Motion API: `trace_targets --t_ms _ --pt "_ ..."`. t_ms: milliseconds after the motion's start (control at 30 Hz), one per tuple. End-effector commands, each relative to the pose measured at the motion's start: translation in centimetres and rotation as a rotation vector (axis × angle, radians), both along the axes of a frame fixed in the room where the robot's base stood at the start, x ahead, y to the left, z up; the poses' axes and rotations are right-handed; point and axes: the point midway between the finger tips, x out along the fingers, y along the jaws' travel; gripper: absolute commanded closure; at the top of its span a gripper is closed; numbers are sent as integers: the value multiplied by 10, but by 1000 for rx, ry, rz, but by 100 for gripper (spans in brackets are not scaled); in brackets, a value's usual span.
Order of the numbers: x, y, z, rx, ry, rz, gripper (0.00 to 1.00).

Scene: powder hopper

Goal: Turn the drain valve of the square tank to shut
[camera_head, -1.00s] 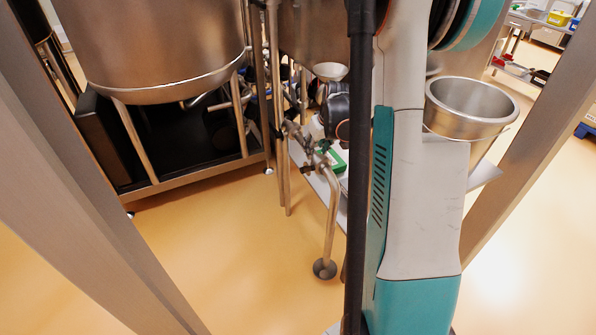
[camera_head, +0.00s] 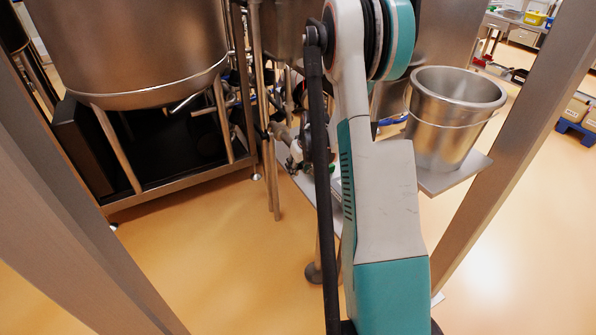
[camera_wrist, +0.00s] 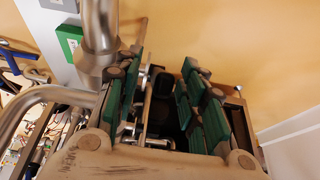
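In the wrist view my gripper (camera_wrist: 163,88) shows its green-padded fingers apart, with a clear gap between them. A dark, rounded piece (camera_wrist: 160,86) lies in or behind that gap. It may be the drain valve's handle, but I cannot tell, nor whether the fingers touch it. A steel pipe with a collar (camera_wrist: 98,45) stands just left of the fingers. In the head view my arm hides the gripper. Steel pipe fittings (camera_head: 294,160) show just left of my arm, partly covered. A steel vessel (camera_head: 280,18) behind them may be the square tank; its shape is mostly hidden.
A large round tank (camera_head: 130,50) stands at the left on a frame (camera_head: 180,188). A steel bucket (camera_head: 448,125) stands on a shelf (camera_head: 455,178) right of my arm. Sloping metal posts (camera_head: 70,210) flank the view. The yellow floor at front left is clear.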

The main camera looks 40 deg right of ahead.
Motion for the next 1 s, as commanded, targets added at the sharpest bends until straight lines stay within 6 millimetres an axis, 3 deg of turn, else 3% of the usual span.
trace_targets --t_ms 367,567,1000 --pt "3 -1 -6 0 0 0 62" --pt "3 -1 -6 0 0 0 100" --pt "7 -1 -1 13 50 0 100"
